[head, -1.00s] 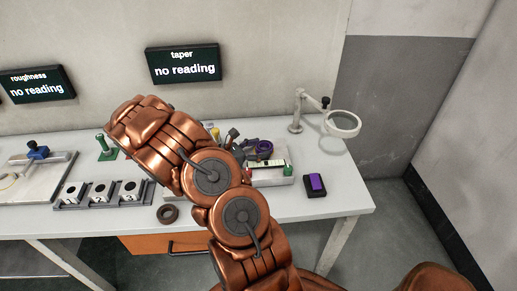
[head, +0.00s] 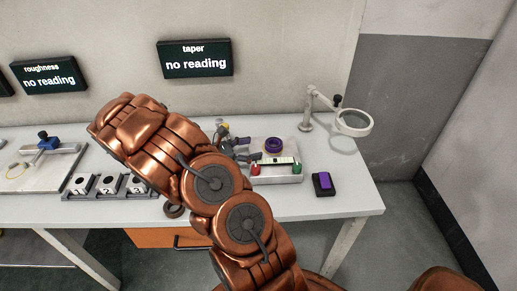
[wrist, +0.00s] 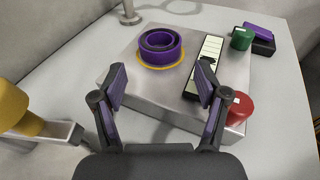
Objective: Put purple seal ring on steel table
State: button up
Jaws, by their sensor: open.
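The purple seal ring (head: 273,145) lies flat on top of the steel table (head: 277,180), a low block at the right of the bench. In the wrist view the ring (wrist: 160,58) sits within a yellow circle on the bare steel top (wrist: 155,98). My gripper (head: 240,150) is left of the ring. In the wrist view its two fingers (wrist: 162,76) are spread apart, with nothing between them, and the ring is beyond the fingertips, clear of both.
A green knob (wrist: 241,37), a red knob (wrist: 239,107) and a pale scale strip (wrist: 206,62) are along the block's edge. A black pad with a purple top (head: 323,183) is to its right. A magnifier (head: 354,123) stands behind. A dark ring (head: 173,211) lies near the front edge.

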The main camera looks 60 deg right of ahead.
jog(key=shift+w+a+r, duration=0.1)
jog(key=shift+a+r, duration=0.05)
jog(key=shift+a, duration=0.2)
jog(key=shift+a+r+m, duration=0.2)
jog(key=shift+r+m, duration=0.1)
jog(key=s+a+r+m+y, duration=0.2)
jog(key=s+a+r+m, duration=0.1)
jog(key=r, duration=0.1)
jog(key=shift+s+a+g, duration=0.3)
jog(key=shift+s+g, duration=0.1)
jog(key=s+a+r+m+t+y, duration=0.2)
jog(key=s+a+m+y, duration=0.1)
jog(key=a, duration=0.7)
jog(key=s+a+r+m+t+y, duration=0.2)
jog(key=s+a+y, duration=0.3)
jog(key=a, duration=0.6)
jog(key=s+a+r+m+t+y, duration=0.2)
jog(key=s+a+m+y, duration=0.2)
jog(key=a, duration=0.6)
jog(key=shift+s+a+r, duration=0.3)
jog(key=shift+s, duration=0.6)
jog(key=shift+c, duration=0.2)
